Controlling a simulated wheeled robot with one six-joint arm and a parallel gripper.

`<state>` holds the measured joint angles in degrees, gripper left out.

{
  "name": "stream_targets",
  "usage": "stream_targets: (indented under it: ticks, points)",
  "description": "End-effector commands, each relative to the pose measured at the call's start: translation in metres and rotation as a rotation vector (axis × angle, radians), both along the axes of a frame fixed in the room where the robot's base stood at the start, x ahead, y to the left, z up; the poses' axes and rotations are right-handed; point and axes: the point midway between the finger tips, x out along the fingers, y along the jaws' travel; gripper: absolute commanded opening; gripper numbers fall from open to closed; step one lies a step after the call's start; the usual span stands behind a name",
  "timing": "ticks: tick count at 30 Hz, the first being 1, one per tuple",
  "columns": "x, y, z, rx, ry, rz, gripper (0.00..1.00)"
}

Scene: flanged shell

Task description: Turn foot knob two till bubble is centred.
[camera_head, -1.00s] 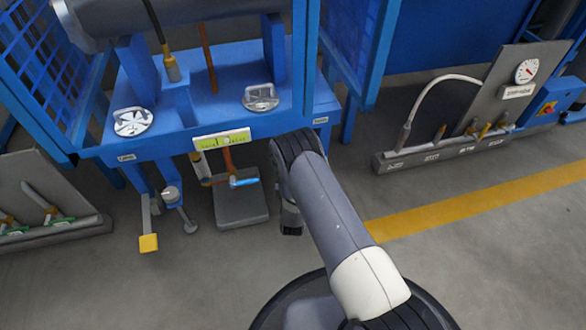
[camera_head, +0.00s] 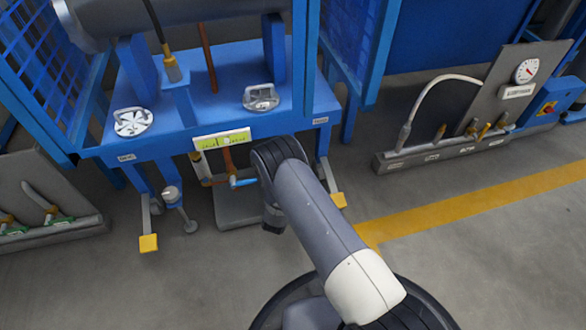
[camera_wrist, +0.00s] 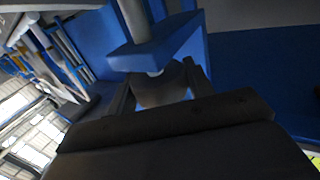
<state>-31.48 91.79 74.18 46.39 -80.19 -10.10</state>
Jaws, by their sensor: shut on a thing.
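My gripper (camera_wrist: 160,98) shows in the wrist view, shut on a dark grey rounded knob (camera_wrist: 158,88) under a blue bracket with a grey rod through it. I take it for foot knob two, but no label on it is readable. In the head view my arm hides the jaws and that knob. The yellow-green level (camera_head: 222,139) sits on the front edge of the blue frame; its bubble is too small to place surely. Another foot knob (camera_head: 171,193), with a pale top, stands at the frame's left, apart from my gripper.
A blue-handled valve (camera_head: 243,182) is close left of my arm. Yellow-ended pedals stand at left (camera_head: 149,243) and right (camera_head: 339,201). A grey manifold with a gauge panel (camera_head: 510,80) stands at right. The floor in front is clear, with a yellow line (camera_head: 480,205).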

Motion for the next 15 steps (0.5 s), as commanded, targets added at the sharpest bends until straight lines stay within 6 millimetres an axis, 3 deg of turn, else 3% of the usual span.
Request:
stream_targets:
  ticks: [8, 15]
  points:
    - [0.0, 0.0, -0.0001, -0.001, 0.0, 0.001, 0.7]
    - [-0.0003, 0.0002, 0.0002, 0.0, 0.0, 0.001, 0.71]
